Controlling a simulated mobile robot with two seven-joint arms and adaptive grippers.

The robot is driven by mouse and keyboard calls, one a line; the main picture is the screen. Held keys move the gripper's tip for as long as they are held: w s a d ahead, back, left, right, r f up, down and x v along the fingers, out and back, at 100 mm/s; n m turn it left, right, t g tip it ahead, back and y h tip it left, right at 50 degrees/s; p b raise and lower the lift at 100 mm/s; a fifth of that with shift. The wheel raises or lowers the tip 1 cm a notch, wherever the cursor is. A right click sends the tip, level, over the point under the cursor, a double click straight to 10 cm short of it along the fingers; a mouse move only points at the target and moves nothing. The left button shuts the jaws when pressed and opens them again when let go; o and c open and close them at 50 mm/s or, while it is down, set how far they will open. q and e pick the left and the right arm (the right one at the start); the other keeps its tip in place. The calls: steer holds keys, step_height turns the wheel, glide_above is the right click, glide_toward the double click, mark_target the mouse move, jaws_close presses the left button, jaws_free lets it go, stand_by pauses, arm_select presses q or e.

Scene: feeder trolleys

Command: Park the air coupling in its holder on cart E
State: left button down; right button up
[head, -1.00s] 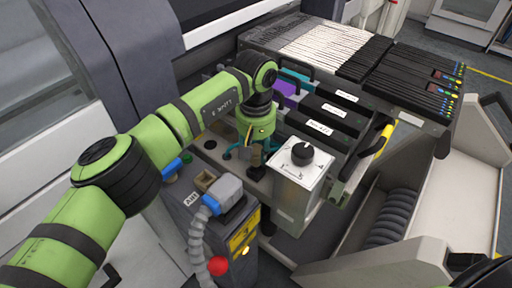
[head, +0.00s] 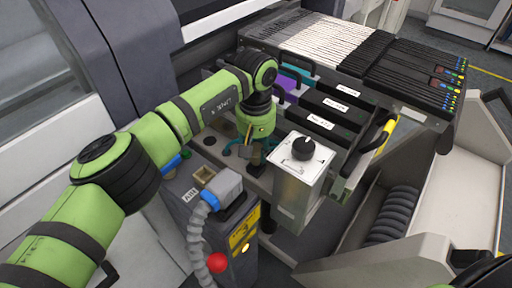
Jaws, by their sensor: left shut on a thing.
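My left gripper (head: 248,156) points down between the grey cabinet and the cart's front panel. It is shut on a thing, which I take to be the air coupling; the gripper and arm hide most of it. A teal piece, perhaps its hose (head: 231,147), shows just left of the fingers. The cart (head: 413,115) stands behind and to the right. I cannot make out a letter E on it. The holder cannot be told apart from the parts around the gripper. My right gripper is not in view.
A white-topped box with a black knob (head: 304,149) stands close right of the gripper. A grey cabinet (head: 222,236) with a grey plug (head: 224,184), ribbed hose (head: 196,240) and red ball (head: 217,263) is in front. Black feeders (head: 325,120) lie behind.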

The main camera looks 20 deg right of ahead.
arm_select(q)
steer(key=shift+f+b, duration=0.45)
steer(key=shift+f, duration=0.1)
steer(key=shift+a+f+b, duration=0.1)
steer(key=shift+f+b, duration=0.55)
steer(key=shift+f, duration=0.05)
stand_by(0.5)
steer(key=c, duration=0.8)
jaws_free()
